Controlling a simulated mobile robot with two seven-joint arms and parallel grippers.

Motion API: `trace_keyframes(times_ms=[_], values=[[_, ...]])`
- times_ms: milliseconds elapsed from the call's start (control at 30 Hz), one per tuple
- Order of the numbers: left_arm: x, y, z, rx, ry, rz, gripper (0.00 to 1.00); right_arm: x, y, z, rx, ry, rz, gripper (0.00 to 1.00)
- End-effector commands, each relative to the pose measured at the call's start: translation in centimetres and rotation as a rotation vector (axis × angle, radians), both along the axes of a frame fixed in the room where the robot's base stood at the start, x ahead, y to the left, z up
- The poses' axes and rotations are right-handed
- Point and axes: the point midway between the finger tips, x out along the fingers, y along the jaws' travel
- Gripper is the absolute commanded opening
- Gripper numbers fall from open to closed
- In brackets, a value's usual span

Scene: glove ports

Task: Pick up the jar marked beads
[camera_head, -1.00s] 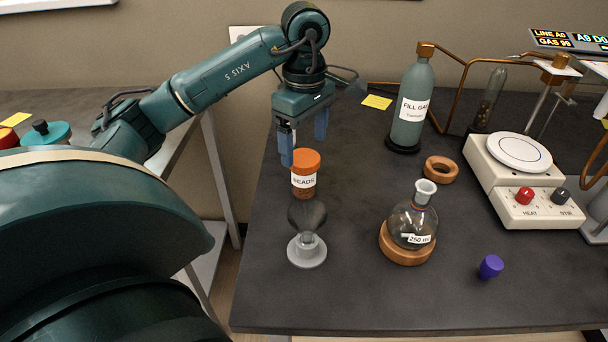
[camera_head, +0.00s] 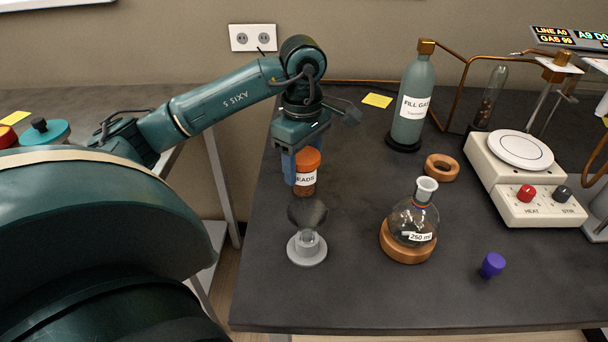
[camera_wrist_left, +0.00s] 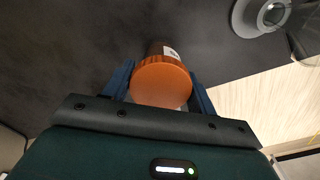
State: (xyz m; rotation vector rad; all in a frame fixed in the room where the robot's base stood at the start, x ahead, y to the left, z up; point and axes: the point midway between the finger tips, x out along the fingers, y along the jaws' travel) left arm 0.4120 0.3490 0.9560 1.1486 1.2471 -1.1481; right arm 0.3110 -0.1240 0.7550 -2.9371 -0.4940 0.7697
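The jar marked beads (camera_head: 306,180), brown with an orange lid, stands upright on the dark bench; part of its label is hidden by a finger. My left gripper (camera_head: 303,160) is lowered over it from above, with one blue finger on its left and the other mostly hidden behind it. In the left wrist view the orange lid (camera_wrist_left: 161,80) lies between the two fingers of the left gripper (camera_wrist_left: 161,92), with narrow gaps beside it. The fingers are open around the jar. My right gripper is not in view.
A grey stand with a dark rounded top (camera_head: 307,245) is just in front of the jar. A round flask (camera_head: 411,222) on a cork ring, a green gas bottle (camera_head: 410,105), a purple stopper (camera_head: 492,265) and a hotplate (camera_head: 525,175) are to the right. The bench's left edge is close.

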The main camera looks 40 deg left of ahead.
Motion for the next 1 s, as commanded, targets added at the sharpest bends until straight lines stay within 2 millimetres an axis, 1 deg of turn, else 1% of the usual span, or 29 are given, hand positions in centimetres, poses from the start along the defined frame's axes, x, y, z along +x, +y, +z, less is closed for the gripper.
trace_keyframes(times_ms=[33, 300, 367, 567, 633, 767, 900, 1000], values=[[0.0, 0.0, 0.0, 0.0, 0.0, 0.0, 0.53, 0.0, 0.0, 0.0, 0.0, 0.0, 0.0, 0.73], [0.0, 0.0, 0.0, 0.0, 0.0, 0.0, 0.3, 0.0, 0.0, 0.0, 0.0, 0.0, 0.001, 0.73], [0.0, 0.0, 0.1, 0.0, -0.001, 0.0, 0.27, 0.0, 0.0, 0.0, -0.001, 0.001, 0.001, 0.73], [0.0, 0.0, 0.1, 0.0, -0.001, 0.0, 0.26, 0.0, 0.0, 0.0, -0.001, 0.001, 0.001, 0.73], [0.1, 0.0, 0.5, -0.001, -0.003, 0.0, 0.26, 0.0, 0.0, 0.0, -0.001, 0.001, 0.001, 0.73], [0.1, 0.0, 2.4, -0.001, -0.007, 0.0, 0.26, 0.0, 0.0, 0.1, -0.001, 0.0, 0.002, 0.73], [0.1, 0.0, 5.6, 0.001, -0.008, 0.0, 0.26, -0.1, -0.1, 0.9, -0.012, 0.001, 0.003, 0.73], [0.1, 0.0, 7.5, 0.001, -0.006, 0.0, 0.26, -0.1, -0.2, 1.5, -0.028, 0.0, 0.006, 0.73]])
